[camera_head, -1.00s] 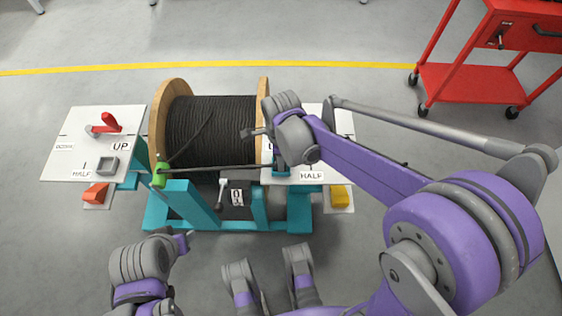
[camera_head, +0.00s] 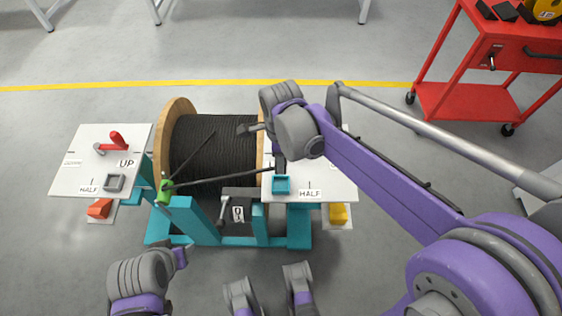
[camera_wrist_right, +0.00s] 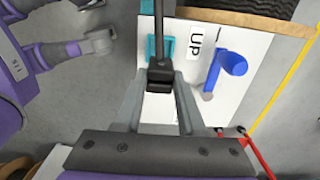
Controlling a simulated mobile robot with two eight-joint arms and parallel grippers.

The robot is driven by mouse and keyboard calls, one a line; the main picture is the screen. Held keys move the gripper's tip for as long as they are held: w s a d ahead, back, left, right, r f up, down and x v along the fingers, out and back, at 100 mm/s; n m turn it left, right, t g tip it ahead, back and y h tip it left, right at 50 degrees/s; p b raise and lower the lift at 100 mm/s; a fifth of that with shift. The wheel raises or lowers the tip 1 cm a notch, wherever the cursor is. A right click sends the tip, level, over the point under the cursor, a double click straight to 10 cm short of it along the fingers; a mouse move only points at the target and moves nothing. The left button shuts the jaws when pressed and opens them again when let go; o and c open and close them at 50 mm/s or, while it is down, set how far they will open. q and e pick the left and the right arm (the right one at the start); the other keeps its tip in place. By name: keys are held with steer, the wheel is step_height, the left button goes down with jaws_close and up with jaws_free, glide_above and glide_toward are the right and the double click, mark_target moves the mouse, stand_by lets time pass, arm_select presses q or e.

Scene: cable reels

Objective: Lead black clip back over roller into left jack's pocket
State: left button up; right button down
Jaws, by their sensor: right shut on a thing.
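My right gripper (camera_head: 281,160) is shut on the black clip (camera_wrist_right: 159,82), which hangs at the end of the black cable (camera_head: 240,175). In the head view it is over the inner edge of the right white panel, by the teal pocket (camera_head: 282,185); its exact height is unclear. The cable runs left from it to the green roller (camera_head: 165,191), then up to the reel (camera_head: 205,150). The left jack's grey square pocket (camera_head: 114,183) is on the left panel (camera_head: 75,160) and looks empty.
A red lever (camera_head: 116,141) stands on the left panel and a blue lever (camera_wrist_right: 224,68) on the right one. An orange block (camera_head: 99,208) and a yellow block (camera_head: 338,213) sit below the panels. A red cart (camera_head: 470,95) stands at back right.

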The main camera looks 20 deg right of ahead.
steer(key=shift+r+p, duration=1.95)
steer(key=shift+r, duration=0.6)
steer(key=shift+f, duration=0.1)
